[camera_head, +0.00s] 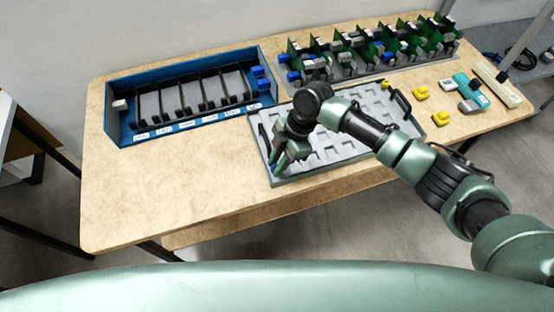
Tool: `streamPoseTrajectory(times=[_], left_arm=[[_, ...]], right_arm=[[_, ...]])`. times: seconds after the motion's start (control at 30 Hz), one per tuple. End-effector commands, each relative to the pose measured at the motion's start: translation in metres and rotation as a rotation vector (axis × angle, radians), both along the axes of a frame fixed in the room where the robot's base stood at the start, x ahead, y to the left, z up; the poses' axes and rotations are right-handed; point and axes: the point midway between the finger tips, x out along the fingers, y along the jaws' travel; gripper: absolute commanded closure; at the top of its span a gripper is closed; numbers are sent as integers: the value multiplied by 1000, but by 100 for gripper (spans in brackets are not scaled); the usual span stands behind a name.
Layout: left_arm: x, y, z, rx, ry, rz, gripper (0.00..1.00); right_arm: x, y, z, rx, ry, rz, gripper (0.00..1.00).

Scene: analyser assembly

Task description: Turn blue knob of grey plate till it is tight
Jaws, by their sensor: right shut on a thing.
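The grey plate (345,153) lies on the wooden table, with raised shapes on it and a dark handle (401,103) at its right side. My right gripper (280,168) reaches down over the plate's left part, fingers pointing to its front left corner. It is shut on a small blue thing at the plate's left edge, which I take to be the blue knob (274,170); the fingers hide most of it. My left gripper is not in view.
A blue case (126,134) with dark slots stands at the back left. A rack of green circuit boards (345,62) stands behind the plate. Yellow pieces (420,93) and a teal tool (469,88) lie at the right. The table's front left is clear.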

Motion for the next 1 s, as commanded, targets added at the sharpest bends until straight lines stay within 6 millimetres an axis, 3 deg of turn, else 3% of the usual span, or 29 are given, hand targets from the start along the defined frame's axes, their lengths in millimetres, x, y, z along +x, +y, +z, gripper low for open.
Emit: streamPoseTrajectory(times=[0.03, 0.1, 0.43, 0.47, 0.5, 0.83, 1.0], left_arm=[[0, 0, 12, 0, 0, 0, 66], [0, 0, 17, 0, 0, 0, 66], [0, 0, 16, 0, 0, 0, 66], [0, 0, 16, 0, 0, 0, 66], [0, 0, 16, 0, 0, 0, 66], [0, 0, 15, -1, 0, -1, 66], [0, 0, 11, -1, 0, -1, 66]], right_arm=[[-2, 0, 6, 1, 2, -45, 100], [-2, 0, 5, 1, 1, -100, 100], [0, -1, 1, 1, -1, -140, 100], [0, -1, 1, 1, -1, -140, 75], [0, -1, 1, 1, -1, -140, 68], [0, -1, 2, 0, -1, -138, 68], [3, -8, 20, 2, -4, -138, 68]])
